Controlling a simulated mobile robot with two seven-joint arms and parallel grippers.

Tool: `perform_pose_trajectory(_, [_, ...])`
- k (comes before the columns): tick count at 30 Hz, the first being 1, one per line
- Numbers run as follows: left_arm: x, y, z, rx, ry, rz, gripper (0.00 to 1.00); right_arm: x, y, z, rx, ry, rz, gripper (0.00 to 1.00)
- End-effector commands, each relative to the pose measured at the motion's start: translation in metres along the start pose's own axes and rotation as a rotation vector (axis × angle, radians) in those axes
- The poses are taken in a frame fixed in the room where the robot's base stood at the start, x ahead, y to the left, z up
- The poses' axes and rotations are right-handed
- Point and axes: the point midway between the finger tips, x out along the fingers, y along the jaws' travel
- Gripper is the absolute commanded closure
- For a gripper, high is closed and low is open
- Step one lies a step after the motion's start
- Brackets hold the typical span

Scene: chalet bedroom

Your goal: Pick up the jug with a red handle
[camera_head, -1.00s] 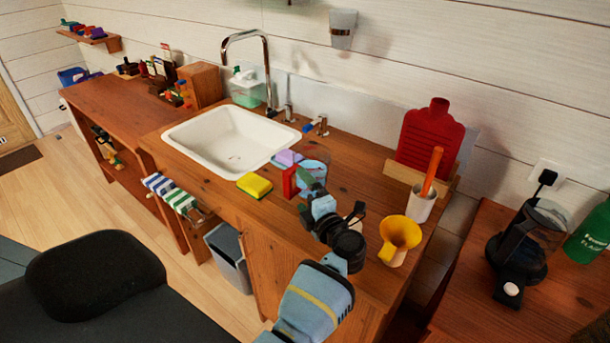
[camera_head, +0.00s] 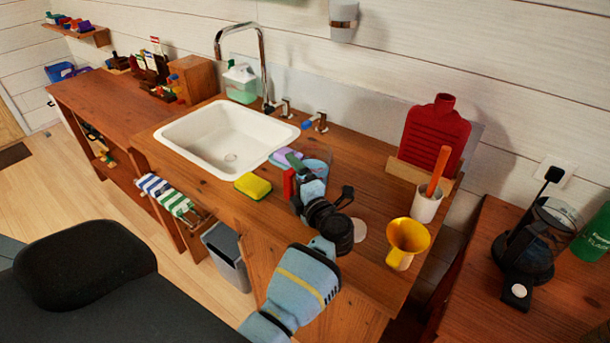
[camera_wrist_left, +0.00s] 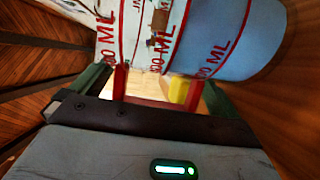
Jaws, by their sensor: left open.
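The jug (camera_head: 320,160) is a clear bluish measuring jug with a red handle (camera_head: 288,183). It stands on the wooden counter, right of the sink, partly hidden by my left gripper (camera_head: 306,188). In the left wrist view the jug's wall with red ML markings (camera_wrist_left: 215,40) fills the top. The red handle (camera_wrist_left: 121,82) lies between the spread green fingers of my left gripper (camera_wrist_left: 155,92). The gripper is open, with its fingers on either side of the handle; contact cannot be told. My right gripper is out of view.
A yellow sponge (camera_head: 253,186) and a purple item (camera_head: 284,157) lie close to the jug. The sink (camera_head: 190,140) is to the left.

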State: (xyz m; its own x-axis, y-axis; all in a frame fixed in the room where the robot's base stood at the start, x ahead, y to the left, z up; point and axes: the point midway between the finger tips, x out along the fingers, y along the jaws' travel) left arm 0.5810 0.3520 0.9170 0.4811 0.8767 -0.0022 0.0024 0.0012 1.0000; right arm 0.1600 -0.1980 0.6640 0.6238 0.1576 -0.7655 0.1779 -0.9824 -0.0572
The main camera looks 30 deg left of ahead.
Motion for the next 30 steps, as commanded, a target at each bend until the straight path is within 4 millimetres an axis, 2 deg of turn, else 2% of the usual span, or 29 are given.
perform_pose_trajectory(4, [-0.0003, 0.0002, 0.0003, 0.000, -0.001, 0.000, 0.03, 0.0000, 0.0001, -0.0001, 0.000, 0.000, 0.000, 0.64])
perform_pose_trajectory(19, [-0.0003, -0.0002, 0.0002, 0.000, -0.001, -0.001, 0.68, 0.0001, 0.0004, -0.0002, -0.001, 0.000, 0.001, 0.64])
perform_pose_trajectory(30, [-0.0001, 0.0086, 0.0008, -0.005, -0.001, 0.003, 0.69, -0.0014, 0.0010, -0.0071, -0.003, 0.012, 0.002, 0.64])
